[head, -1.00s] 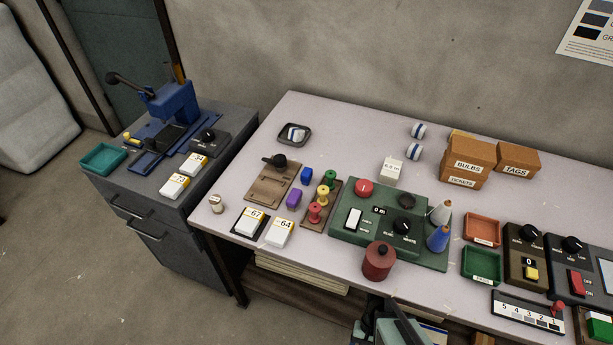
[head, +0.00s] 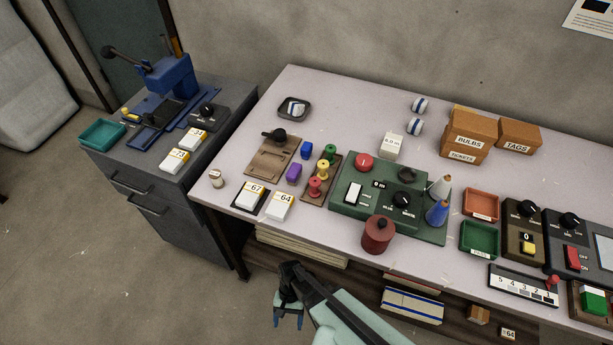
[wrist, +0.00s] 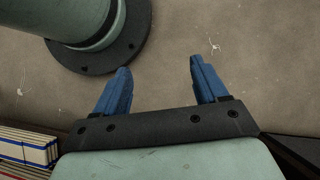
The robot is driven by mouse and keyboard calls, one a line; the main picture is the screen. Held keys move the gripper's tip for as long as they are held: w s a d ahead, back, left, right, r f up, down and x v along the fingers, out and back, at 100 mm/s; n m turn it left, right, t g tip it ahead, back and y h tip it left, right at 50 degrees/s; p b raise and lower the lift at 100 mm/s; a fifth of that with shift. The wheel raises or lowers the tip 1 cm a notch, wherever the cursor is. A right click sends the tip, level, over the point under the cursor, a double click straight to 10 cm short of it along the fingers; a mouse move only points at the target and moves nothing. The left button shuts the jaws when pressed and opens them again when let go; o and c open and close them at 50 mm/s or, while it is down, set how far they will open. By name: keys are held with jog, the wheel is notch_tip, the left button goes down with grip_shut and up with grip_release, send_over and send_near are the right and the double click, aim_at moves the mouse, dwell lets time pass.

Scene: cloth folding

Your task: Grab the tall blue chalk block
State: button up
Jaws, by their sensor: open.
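A small blue block (head: 306,149) stands on the pale bench top, left of the pegs and just behind a purple block (head: 294,172). It is the only plain blue block I see there; from this angle its height is hard to judge. My gripper (head: 288,321) is in front of the bench and off its edge, well apart from the blue block. In the wrist view, my gripper (wrist: 160,68) shows two blue fingers spread apart with nothing between them, over bare floor. The blue block is not in the wrist view.
Around the blocks are a brown lever plate (head: 268,158), a peg board (head: 311,191) with red, yellow and green pegs, and number cards (head: 278,206).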

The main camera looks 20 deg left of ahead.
jog(key=s+a+r, duration=0.1)
jog(key=s+a, duration=0.2)
jog(key=a, duration=0.5)
jog(key=w+a+r+n+t+y, duration=0.1)
jog(key=w+a+r+t+y, duration=0.2)
jog(key=a+r, duration=0.95)
jog(key=w+a+r+t+y, duration=0.1)
jog(key=w+a+r+y, duration=0.25)
jog(key=a+r, duration=0.85)
jog(key=w+a+r+t+y, duration=0.15)
jog(key=a+r, duration=0.45)
jog(key=r, duration=0.6)
jog(key=w+a+r+t+y, duration=0.1)
jog(key=a+r+y, duration=0.2)
jog(key=a+r, duration=0.7)
jog(key=w+a+r+t+y, duration=0.1)
jog(key=w+a+r+y, duration=0.15)
jog(key=r, duration=1.25)
jog(key=w+d+r+m, duration=0.2)
jog(key=w+d+r, duration=0.1)
jog(key=w+r, duration=0.15)
jog(key=m+g+h, duration=0.1)
jog(key=m+h, duration=0.6)
jog(key=m, duration=1.3)
send_near(307, 146)
jog(key=shift+x, duration=5.2)
